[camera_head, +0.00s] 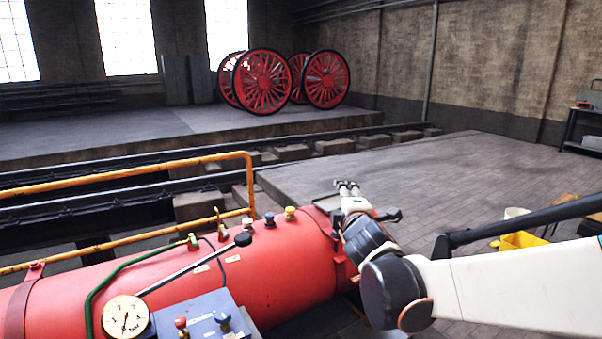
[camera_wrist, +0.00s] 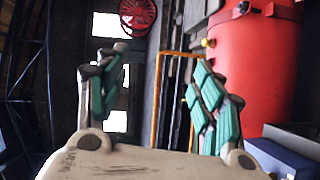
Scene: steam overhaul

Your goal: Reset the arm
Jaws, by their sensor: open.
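My arm reaches in from the right in the head view, with my gripper (camera_head: 347,184) at its end, above the right end of the red boiler (camera_head: 262,262). In the wrist view my gripper (camera_wrist: 155,95) has its two green-padded fingers spread wide, with nothing between them. The boiler also shows at the right of the wrist view (camera_wrist: 262,65), apart from the fingers. The right end of the boiler is partly hidden by my arm.
A yellow rail (camera_head: 130,165) runs along the boiler's far side. A pressure gauge (camera_head: 125,317), a blue box (camera_head: 205,318) and a long lever (camera_head: 195,262) are at its front. Red wheels (camera_head: 262,80) stand far back. A yellow bucket (camera_head: 521,241) stands right.

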